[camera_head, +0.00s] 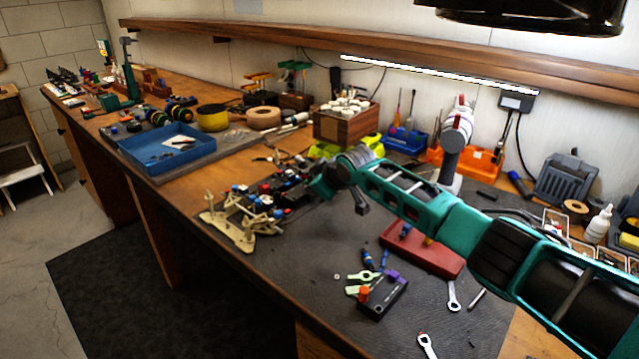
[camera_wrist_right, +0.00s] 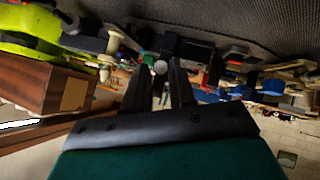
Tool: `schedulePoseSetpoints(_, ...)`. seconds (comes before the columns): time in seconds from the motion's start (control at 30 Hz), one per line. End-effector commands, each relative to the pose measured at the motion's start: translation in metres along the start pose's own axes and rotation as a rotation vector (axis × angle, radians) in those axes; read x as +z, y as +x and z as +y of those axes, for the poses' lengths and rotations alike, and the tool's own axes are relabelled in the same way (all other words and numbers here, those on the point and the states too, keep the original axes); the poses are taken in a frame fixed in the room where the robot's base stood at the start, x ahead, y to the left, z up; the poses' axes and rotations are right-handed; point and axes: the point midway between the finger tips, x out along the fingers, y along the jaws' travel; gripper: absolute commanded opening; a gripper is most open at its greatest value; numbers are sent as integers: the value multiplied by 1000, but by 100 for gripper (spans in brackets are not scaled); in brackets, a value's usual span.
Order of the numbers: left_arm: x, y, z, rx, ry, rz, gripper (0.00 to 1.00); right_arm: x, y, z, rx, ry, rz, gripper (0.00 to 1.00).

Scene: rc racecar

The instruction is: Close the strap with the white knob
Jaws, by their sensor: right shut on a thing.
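The RC racecar chassis (camera_head: 240,228), with a cream frame and dark parts with blue and red pieces, sits near the table's front edge in the head view. My right arm comes in from the right, and its gripper (camera_head: 322,186) is at the car's right end. In the right wrist view, the white knob (camera_wrist_right: 160,67) shows between the tips of my right gripper (camera_wrist_right: 160,76), which is shut on it. The strap cannot be made out, and the knob is hidden in the head view. My left gripper is not in view.
A wooden box (camera_head: 345,125) with white tops stands behind the gripper. A red tray (camera_head: 425,255) and a black box (camera_head: 378,298) lie right of the car. A blue tray (camera_head: 168,148) is at the left.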

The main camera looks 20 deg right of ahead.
Motion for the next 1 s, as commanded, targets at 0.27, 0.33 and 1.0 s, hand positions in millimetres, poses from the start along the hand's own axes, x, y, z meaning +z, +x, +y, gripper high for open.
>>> schedulePoseSetpoints(0.27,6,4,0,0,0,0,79,-7,5,-5,-57,-44,-147,0)
schedulePoseSetpoints(0.33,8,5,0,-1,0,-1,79,-8,6,-5,-65,-51,-172,0)
schedulePoseSetpoints(1.0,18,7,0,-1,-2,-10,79,-10,8,-6,-94,-71,-255,0)
